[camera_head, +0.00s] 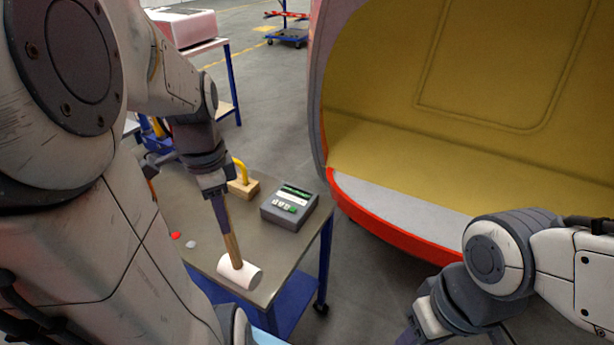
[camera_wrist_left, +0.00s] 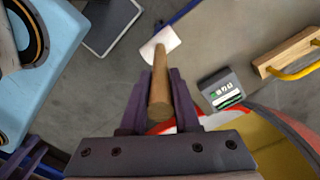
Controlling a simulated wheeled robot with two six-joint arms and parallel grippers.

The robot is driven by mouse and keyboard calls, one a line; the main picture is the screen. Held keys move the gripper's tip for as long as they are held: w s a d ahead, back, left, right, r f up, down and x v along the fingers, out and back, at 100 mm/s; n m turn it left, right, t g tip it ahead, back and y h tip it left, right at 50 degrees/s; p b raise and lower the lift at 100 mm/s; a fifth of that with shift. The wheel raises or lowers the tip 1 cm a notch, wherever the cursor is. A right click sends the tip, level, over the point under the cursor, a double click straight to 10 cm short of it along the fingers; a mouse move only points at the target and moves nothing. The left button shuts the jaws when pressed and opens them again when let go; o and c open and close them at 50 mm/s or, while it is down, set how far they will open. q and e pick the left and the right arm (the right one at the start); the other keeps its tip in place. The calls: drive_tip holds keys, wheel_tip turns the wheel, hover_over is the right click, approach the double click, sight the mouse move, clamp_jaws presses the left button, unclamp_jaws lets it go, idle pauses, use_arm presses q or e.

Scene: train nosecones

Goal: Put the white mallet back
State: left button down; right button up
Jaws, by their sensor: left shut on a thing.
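The white mallet has a white cylindrical head (camera_head: 238,272) and a wooden handle (camera_head: 233,246). My left gripper (camera_head: 222,205) is shut on the handle, with the head hanging below at the near right corner of the grey table (camera_head: 205,258). I cannot tell whether the head touches the table top. In the left wrist view the handle (camera_wrist_left: 160,92) runs between the two dark fingers of the left gripper (camera_wrist_left: 161,78), and the head (camera_wrist_left: 160,45) lies beyond them. My right gripper (camera_head: 408,338) is mostly cut off at the bottom edge of the head view.
On the table are a grey device (camera_head: 289,209) with a green display, a wooden block with a yellow handle (camera_head: 240,178), a red button-like piece (camera_head: 176,235) and a pale one (camera_head: 191,244). A large yellow-lined nosecone shell (camera_head: 450,140) with a red rim stands at right. Floor lies between.

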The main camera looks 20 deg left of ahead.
use_arm(q)
drive_tip(key=w+a+f+p, duration=0.3)
drive_tip(key=w+a+f, duration=0.1)
drive_tip(key=w+f, duration=0.5)
drive_tip(key=shift+w+f+p, duration=0.3)
drive_tip(key=shift+w+f, duration=0.05)
drive_tip(key=shift+f, duration=0.3)
drive_tip(key=shift+a, duration=0.1)
drive_tip(key=shift+f, duration=0.15)
drive_tip(key=c, duration=0.6)
unclamp_jaws()
drive_tip(key=shift+c, duration=0.2)
